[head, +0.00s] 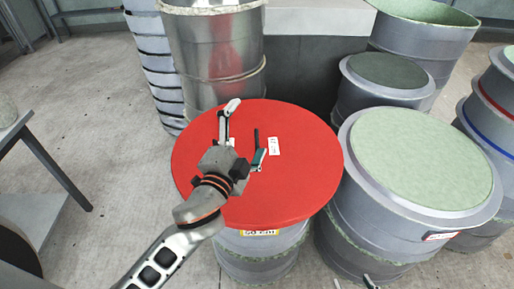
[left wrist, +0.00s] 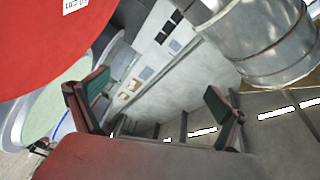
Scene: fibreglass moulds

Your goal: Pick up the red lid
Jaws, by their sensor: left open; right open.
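The red lid (head: 300,180) is a large round disc lying flat on top of a grey drum-like mould (head: 262,256). It has small white labels near its middle. My left gripper (head: 245,133) is open over the lid, its fingers spread above the lid's upper middle part. I cannot tell whether they touch it. In the left wrist view the red lid (left wrist: 50,50) fills the upper left, and the open fingers (left wrist: 158,95) have nothing between them. Only the fingertips of my right gripper (head: 353,284) show at the bottom edge, apart and away from the lid.
A mould with a pale green top (head: 420,158) stands close to the lid's right side. A shiny metal cylinder (head: 215,50) stands behind the lid, with a dark-topped mould (head: 388,75) at the back right. A table (head: 10,120) is at the left; the floor between is clear.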

